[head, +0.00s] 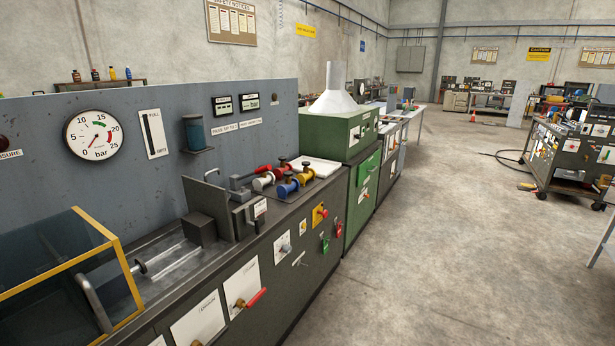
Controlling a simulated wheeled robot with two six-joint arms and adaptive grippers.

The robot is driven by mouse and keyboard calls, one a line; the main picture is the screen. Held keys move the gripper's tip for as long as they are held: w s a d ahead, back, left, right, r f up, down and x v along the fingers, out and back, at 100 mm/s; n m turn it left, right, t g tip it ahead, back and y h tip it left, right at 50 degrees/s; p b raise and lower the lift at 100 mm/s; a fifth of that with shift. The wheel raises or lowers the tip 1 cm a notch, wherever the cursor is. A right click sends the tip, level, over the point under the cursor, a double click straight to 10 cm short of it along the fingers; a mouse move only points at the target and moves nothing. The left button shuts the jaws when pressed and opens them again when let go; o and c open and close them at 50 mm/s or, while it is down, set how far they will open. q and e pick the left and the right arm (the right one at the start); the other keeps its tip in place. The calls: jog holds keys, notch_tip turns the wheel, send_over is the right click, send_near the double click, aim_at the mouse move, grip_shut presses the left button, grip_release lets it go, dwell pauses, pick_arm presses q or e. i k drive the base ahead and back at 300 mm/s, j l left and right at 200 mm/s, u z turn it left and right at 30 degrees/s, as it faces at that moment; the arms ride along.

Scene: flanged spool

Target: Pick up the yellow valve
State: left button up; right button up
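A small yellow valve (303,177) with a dark knob on top stands at the right of a cluster on the bench top, near its front edge. A blue valve (287,188) is just left and in front of it. Neither of my grippers shows in the head view.
A white tray (317,168) lies right behind the yellow valve. A grey clamp-like fixture (240,212) stands to the left on the bench (275,225). A green cabinet with a white hood (333,103) adjoins at right. The concrete floor (440,220) beside the bench is clear.

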aim_at(309, 174)
jog(key=i+l+u, duration=0.15)
jog(key=i+l, duration=0.3)
jog(key=i+l+u, duration=0.15)
jog(key=i+l, duration=0.35)
jog(key=i+l+u, duration=0.1)
jog(key=i+l, duration=0.35)
jog(key=i+l+u, duration=0.15)
jog(key=i+l, duration=0.3)
jog(key=l, duration=0.2)
